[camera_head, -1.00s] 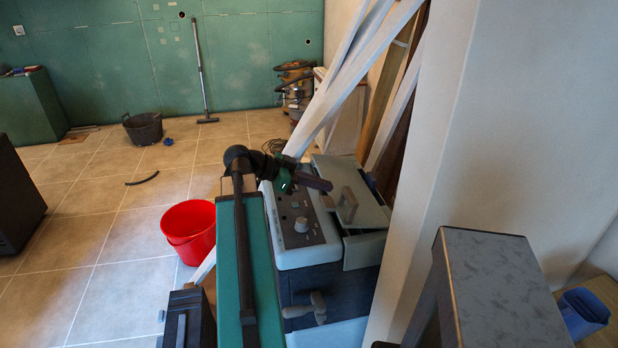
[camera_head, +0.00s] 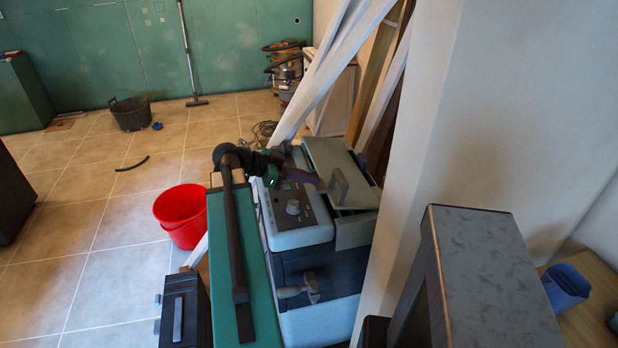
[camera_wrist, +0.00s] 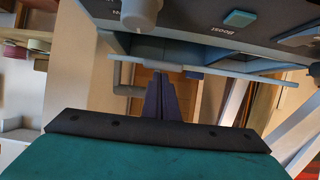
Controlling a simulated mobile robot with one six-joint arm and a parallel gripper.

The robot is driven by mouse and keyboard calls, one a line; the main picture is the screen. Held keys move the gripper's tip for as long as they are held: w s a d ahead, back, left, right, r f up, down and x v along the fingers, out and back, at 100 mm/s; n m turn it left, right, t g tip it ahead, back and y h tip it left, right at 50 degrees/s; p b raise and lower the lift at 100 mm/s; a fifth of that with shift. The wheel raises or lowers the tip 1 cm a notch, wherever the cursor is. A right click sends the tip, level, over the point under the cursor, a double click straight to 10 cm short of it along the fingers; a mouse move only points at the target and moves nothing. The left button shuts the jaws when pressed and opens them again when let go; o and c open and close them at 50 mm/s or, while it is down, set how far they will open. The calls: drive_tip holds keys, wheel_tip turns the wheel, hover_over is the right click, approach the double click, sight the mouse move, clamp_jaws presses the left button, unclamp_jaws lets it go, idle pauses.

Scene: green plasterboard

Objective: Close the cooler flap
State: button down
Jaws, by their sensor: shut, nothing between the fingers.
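The cooler (camera_head: 283,268) is a grey and dark box with a control panel and knob on top, right of centre in the head view. Its pale grey flap (camera_head: 326,155), with a raised handle (camera_head: 339,187), lies tilted over the top, with a dark gap along its right side. In the wrist view the flap (camera_wrist: 225,72) shows nearly edge-on. My gripper (camera_head: 314,179) is shut and empty, just left of the handle. Its dark fingers (camera_wrist: 161,100) point toward the flap in the wrist view. I cannot tell whether they touch it.
White planks (camera_head: 325,75) lean behind the cooler, beside a pale wall column (camera_head: 430,130). A grey-topped stand (camera_head: 490,270) is at front right. A red bucket (camera_head: 181,215) and a black case (camera_head: 185,310) stand on the left. Tiled floor is open farther left.

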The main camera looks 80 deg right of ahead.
drive_tip(key=shift+f, duration=0.1)
drive_tip(key=shift+w+a+f+b, duration=0.1)
drive_tip(key=shift+w+f+b, duration=0.15)
drive_tip(key=shift+f+b, duration=0.5)
drive_tip(key=shift+w+a+f+b, duration=0.1)
drive_tip(key=shift+w+f+b, duration=0.1)
drive_tip(key=shift+f+b, duration=0.55)
drive_tip(key=shift+r, duration=0.45)
wheel_tip(320, 180, up, 3)
drive_tip(key=shift+s+d+r+p, duration=0.1)
drive_tip(key=shift+r+p, duration=0.1)
drive_tip(key=shift+p, duration=0.15)
drive_tip(key=f+b+v, duration=0.1)
drive_tip(key=b+v, duration=0.1)
drive_tip(key=v, duration=0.8)
drive_tip(key=shift+w+b, duration=0.2)
drive_tip(key=shift+b, duration=0.1)
